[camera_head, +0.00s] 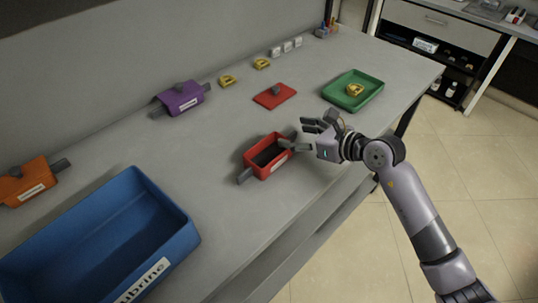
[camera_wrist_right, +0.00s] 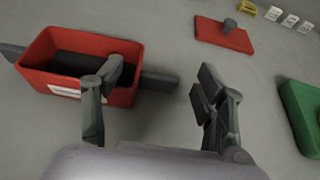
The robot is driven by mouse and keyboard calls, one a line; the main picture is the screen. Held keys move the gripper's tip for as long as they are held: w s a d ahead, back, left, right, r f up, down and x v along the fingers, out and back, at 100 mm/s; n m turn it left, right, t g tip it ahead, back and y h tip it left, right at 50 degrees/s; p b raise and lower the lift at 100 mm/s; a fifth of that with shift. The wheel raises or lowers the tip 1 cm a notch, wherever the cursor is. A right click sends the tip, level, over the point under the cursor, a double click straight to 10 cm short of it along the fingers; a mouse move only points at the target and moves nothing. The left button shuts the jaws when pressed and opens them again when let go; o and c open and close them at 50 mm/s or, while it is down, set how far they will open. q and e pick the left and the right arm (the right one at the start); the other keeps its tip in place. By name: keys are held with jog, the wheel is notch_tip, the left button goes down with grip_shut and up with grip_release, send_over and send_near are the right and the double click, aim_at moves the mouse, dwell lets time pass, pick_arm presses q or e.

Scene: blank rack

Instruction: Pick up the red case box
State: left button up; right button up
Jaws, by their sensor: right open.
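The red case box (camera_head: 266,156) stands open-topped on the grey table, with a dark inside, a white label on its front and a dark grey handle at each end. In the right wrist view the box (camera_wrist_right: 118,97) is at the left. Its red lid (camera_head: 275,95) with a dark knob lies apart, farther back; it also shows in the wrist view (camera_wrist_right: 222,36). My right gripper (camera_head: 306,135) is open beside the box's right handle. In the wrist view one finger overlaps the box's right end, and the other finger is over bare table. My left gripper is out of view.
A blue bin (camera_head: 111,226) stands at the front left. An orange case (camera_head: 27,182) and a purple case (camera_head: 181,98) are toward the wall. A green tray (camera_head: 366,94) holding a yellow item (camera_head: 355,90) is right of the lid. The table between blue bin and red box is clear.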

jog(key=x, duration=0.3)
jog(key=shift+r, duration=0.1)
jog(key=shift+s+d, duration=0.1)
jog(key=shift+c, duration=0.4)
jog(key=c, duration=1.2)
